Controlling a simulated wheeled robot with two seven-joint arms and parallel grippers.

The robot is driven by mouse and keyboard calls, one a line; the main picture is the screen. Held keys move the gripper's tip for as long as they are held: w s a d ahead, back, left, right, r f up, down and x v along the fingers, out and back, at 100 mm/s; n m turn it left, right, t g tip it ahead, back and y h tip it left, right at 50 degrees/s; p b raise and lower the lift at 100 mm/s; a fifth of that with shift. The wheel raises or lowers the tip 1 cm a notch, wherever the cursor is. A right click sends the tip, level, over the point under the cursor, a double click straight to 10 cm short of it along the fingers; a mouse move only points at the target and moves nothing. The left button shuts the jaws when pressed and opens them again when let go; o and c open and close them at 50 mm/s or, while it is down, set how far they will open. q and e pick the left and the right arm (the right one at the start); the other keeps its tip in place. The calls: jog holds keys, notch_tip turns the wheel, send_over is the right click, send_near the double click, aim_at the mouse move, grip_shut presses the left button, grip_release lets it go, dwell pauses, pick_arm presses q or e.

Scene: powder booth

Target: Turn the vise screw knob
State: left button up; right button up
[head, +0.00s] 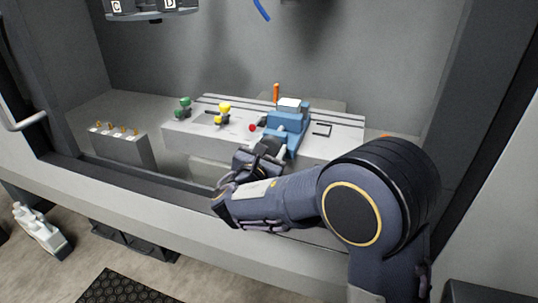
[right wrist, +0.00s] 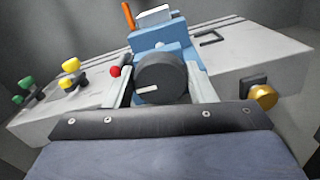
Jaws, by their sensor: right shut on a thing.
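The blue vise (head: 286,122) stands on the grey slotted table inside the booth, and it also shows in the right wrist view (right wrist: 155,41). Its screw knob (right wrist: 162,79) is a dark round disc with a short white mark near its lower left, facing my wrist camera. My right gripper (head: 268,149) reaches in from the front right. Its two pale fingers lie on either side of the knob and are shut on it. In the head view the gripper largely hides the knob. My left gripper is not in view.
A white block (head: 290,103) and an orange handle (head: 276,92) are at the vise's top. Green (head: 184,107) and yellow (head: 223,112) knobs and a red ball (head: 253,127) stand left. A gold knob (right wrist: 264,96) is at right. A grey rack (head: 122,148) stands far left.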

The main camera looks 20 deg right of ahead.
jog(key=m+b, duration=0.2)
jog(key=b, duration=0.2)
jog(key=m+b, duration=0.3)
jog(key=f+m+b, duration=0.1)
jog(key=m+b, duration=0.2)
jog(key=b, duration=0.1)
jog(key=shift+s+d+b, duration=0.1)
jog(key=shift+b, duration=0.25)
jog(key=m+b, duration=0.9)
jog(key=b, duration=0.2)
jog(key=shift+r+m+b, duration=0.1)
jog(key=shift+m+b, duration=1.65)
jog(key=shift+m, duration=0.05)
jog(key=o, duration=1)
jog(key=shift+r, duration=0.1)
